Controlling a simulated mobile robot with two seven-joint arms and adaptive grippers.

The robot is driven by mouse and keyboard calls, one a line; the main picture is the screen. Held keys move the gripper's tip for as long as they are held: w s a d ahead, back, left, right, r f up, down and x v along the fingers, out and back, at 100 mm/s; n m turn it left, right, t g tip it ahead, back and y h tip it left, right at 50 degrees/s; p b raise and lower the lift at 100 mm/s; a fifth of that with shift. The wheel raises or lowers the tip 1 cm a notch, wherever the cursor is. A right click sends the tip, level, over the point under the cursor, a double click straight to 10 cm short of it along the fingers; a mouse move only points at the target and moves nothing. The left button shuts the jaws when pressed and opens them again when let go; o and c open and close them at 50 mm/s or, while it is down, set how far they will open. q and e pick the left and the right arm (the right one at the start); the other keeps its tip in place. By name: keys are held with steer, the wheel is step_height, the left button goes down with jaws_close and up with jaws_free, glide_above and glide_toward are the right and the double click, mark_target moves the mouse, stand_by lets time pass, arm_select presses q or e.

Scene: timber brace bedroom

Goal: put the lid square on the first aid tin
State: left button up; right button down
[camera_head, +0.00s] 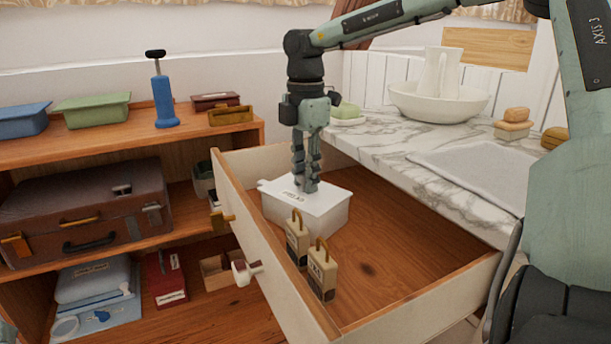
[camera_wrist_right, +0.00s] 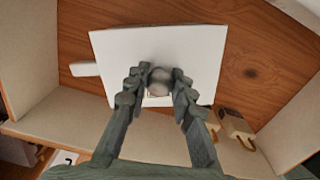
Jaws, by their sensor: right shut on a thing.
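The white first aid tin (camera_head: 322,224) stands in the open drawer, near its left back part. The white lid (camera_head: 326,198) lies over the tin's top, with dark lettering on it; it looks roughly in line with the tin, but I cannot tell whether it is fully seated. My right gripper (camera_head: 306,187) points straight down and is shut on the lid's round grey knob. In the wrist view the knob (camera_wrist_right: 159,82) sits between the fingertips, the lid (camera_wrist_right: 205,50) hides the tin's body, and a white tab (camera_wrist_right: 84,70) sticks out at the left. My left gripper is not in view.
Two tan padlock-shaped things (camera_head: 322,272) stand in the drawer in front of the tin. The drawer floor (camera_head: 400,255) to the right is bare. A marble top (camera_head: 390,135) carries a basin (camera_head: 440,102).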

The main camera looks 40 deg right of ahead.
steer(key=c, duration=1.2)
jaws_free()
steer(key=shift+o, duration=0.2)
steer(key=o, duration=0.4)
steer(key=shift+r, duration=0.1)
steer(key=shift+r+p, duration=2)
steer(key=shift+r, duration=1.35)
